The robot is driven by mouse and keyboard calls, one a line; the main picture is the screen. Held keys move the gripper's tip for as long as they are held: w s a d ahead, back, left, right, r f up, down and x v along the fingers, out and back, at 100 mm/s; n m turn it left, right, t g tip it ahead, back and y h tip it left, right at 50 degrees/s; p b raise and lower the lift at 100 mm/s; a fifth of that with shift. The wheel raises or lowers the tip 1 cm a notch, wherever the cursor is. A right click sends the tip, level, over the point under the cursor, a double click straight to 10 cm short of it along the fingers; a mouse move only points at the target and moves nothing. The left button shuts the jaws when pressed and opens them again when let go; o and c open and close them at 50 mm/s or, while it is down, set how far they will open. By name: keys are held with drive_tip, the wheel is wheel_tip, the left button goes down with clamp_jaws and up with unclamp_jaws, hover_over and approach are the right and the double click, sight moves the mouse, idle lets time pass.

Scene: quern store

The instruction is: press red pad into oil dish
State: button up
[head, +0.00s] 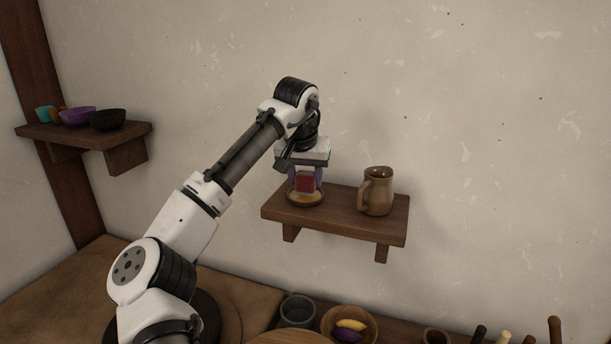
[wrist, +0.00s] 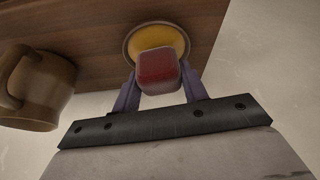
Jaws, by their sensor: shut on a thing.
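The red pad (head: 305,183) is a small block held between the fingers of my gripper (head: 306,177). The wrist view also shows the red pad (wrist: 158,70) between the purple fingers of my gripper (wrist: 158,88). The oil dish (head: 305,202) is a shallow round dish with yellow oil, on the left part of the wall shelf. In the wrist view the oil dish (wrist: 131,44) is partly hidden behind the pad. The pad is right over the dish; I cannot tell whether it touches the oil.
A brown jug (head: 377,192) stands on the same shelf (head: 340,213), to the right of the dish. A second shelf (head: 85,134) at the left holds several bowls. Below are a grey mug (head: 298,310) and a wooden bowl (head: 329,320) with fruit.

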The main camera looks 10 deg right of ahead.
sight(305, 173)
drive_tip(key=shift+f, duration=0.7)
idle(2.1)
wheel_tip(305, 173, up, 7)
drive_tip(key=p, duration=0.6)
drive_tip(key=shift+r+p, duration=0.15)
drive_tip(key=shift+p, duration=0.2)
idle(0.4)
